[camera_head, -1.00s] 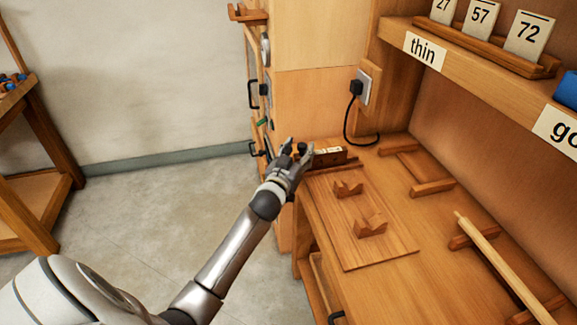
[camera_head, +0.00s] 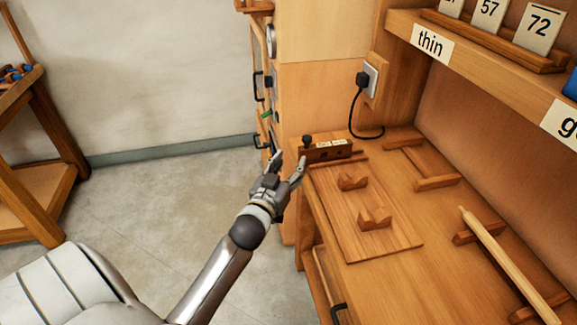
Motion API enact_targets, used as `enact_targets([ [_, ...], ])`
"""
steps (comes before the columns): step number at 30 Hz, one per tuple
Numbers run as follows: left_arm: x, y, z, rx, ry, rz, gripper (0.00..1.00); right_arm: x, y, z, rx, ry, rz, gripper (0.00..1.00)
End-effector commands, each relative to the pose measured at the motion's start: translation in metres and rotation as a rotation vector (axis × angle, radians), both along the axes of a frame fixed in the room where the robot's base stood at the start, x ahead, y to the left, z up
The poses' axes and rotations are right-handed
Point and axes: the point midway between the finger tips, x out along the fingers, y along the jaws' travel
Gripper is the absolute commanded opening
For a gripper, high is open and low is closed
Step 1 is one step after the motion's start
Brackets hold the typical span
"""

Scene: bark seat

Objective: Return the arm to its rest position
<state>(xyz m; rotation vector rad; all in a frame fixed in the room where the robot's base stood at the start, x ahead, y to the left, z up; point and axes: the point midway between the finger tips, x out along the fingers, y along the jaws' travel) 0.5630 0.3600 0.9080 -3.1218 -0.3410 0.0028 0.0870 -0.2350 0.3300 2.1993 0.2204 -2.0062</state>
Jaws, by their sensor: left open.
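My left gripper (camera_head: 288,165) is open and empty. It hangs in front of the left edge of the wooden bench (camera_head: 400,270), just left of a small brown block device (camera_head: 327,150) with a black knob and pale labels. The fingers look apart from that device. My left arm (camera_head: 215,275) reaches up from the bottom left. My right gripper is not in view.
A board with two notched cradles (camera_head: 375,219) lies on the bench. A wooden rod (camera_head: 500,255) rests on supports at the right. A shelf labelled "thin" (camera_head: 432,42) holds number cards. A black plug cord (camera_head: 364,115) hangs behind. The floor (camera_head: 150,215) at left is clear.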

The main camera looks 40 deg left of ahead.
Motion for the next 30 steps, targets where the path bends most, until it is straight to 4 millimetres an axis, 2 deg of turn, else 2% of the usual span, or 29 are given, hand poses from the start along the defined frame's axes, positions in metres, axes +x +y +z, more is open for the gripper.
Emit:
enact_targets([
  [11, -0.001, -0.001, -0.002, -0.001, 0.010, 0.001, 0.47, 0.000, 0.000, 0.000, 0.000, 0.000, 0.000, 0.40],
  [16, -0.017, -0.011, -0.025, -0.011, 0.120, 0.011, 0.47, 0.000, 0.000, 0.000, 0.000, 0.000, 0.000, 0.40],
  [23, -0.070, -0.044, -0.080, -0.023, 0.424, 0.002, 0.47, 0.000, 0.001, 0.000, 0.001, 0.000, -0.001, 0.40],
  [30, -0.146, -0.088, -0.127, -0.027, 0.762, -0.073, 0.47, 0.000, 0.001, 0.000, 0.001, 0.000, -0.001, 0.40],
])
